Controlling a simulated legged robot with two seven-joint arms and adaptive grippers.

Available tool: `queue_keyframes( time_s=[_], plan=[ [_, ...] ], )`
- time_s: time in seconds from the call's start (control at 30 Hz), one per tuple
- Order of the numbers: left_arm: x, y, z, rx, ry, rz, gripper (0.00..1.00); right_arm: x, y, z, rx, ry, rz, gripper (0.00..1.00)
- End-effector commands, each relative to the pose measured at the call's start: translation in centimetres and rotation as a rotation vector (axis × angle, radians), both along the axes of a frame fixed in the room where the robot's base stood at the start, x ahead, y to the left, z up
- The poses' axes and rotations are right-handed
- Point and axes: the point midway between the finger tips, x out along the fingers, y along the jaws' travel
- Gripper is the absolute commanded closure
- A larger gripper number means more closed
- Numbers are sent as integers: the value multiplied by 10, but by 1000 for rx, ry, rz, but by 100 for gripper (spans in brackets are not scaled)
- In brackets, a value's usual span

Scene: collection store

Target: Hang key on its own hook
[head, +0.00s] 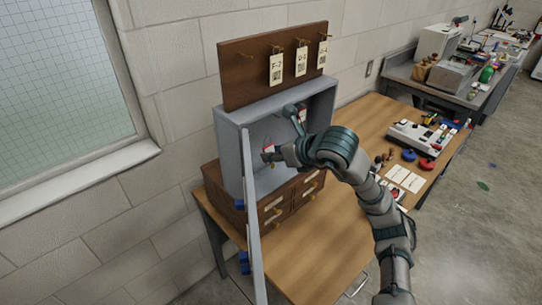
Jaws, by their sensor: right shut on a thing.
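A brown hook board (235,80) stands above a grey wall cabinet, with brass hooks along its top. The leftmost hook (247,56) is bare. Cream tags hang on the others: one (276,69), a second (302,61) and a third (322,56); their print is too small to read surely. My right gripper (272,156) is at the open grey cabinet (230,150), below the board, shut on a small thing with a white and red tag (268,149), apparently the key. The key's metal is hidden or too small to see. My left gripper is not in view.
The cabinet door (251,220) stands open towards me, left of my right arm. The cabinet sits on a brown drawer unit (275,212). Another small tag (301,114) shows inside the cabinet. Cards (405,177) and tools lie on the table's right; its front is clear.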

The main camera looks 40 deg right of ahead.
Motion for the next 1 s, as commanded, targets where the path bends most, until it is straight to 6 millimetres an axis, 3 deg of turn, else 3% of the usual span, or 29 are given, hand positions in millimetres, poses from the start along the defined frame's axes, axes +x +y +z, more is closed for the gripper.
queue_keyframes(
  time_s=[0.37,0.87,1.0],
  plan=[
    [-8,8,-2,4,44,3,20,24,21,4,-16,-1,5,92],
    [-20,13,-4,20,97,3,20,58,9,-4,-2,1,3,91],
    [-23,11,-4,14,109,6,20,67,14,-4,-7,2,0,100]
  ],
)
